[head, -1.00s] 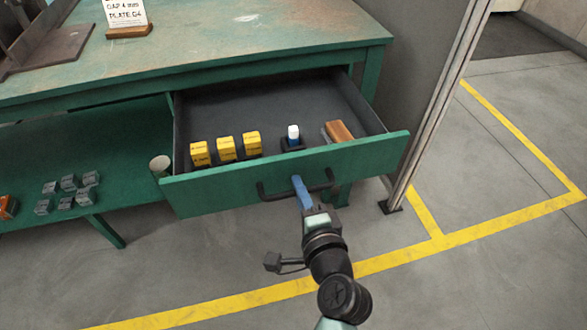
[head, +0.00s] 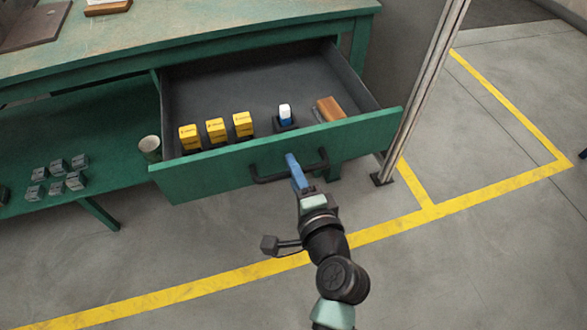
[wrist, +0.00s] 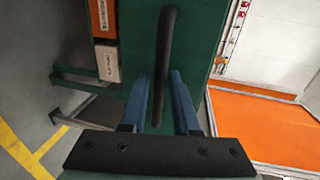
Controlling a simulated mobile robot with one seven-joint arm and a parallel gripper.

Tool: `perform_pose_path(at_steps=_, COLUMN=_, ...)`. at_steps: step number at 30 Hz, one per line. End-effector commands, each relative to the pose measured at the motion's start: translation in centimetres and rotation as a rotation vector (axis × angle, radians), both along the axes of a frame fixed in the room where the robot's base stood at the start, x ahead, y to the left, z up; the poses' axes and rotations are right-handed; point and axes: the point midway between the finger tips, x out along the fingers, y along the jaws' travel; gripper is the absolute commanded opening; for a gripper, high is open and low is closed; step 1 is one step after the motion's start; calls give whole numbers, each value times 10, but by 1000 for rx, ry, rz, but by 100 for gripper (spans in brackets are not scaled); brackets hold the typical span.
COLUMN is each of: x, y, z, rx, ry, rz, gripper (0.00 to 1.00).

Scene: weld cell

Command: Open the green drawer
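The green drawer (head: 222,173) stands well out from under the green workbench in the head view, its dark inside showing. Its black bar handle (head: 262,178) is on the front panel and runs upright through the wrist view (wrist: 168,40). My gripper (head: 293,165) is at the handle, with blue fingers one on each side of the bar in the wrist view (wrist: 161,90).
The drawer holds several yellow boxes (head: 215,131), a blue-and-white item (head: 285,115) and an orange-brown block (head: 330,109). A cup (head: 150,147) and several grey blocks (head: 57,166) sit on the lower shelf. A metal post (head: 425,85) stands close to the right. Floor in front is clear.

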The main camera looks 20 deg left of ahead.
Motion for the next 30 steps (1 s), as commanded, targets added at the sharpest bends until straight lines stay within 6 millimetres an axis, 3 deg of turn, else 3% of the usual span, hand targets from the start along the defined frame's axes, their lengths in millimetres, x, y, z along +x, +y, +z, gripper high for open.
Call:
perform_pose_path(at_steps=5, x=-11, y=-8, z=3, rx=0, ry=4, rz=-3, gripper=30)
perform_pose_path(at_steps=19, x=-89, y=-60, z=23, rx=-1, ry=2, rz=-2, gripper=30)
perform_pose_path(at_steps=24, x=-103, y=-69, z=26, rx=0, ry=1, rz=-2, gripper=30)
perform_pose_path(at_steps=30, x=-105, y=-71, z=27, rx=0, ry=-1, rz=-1, gripper=30)
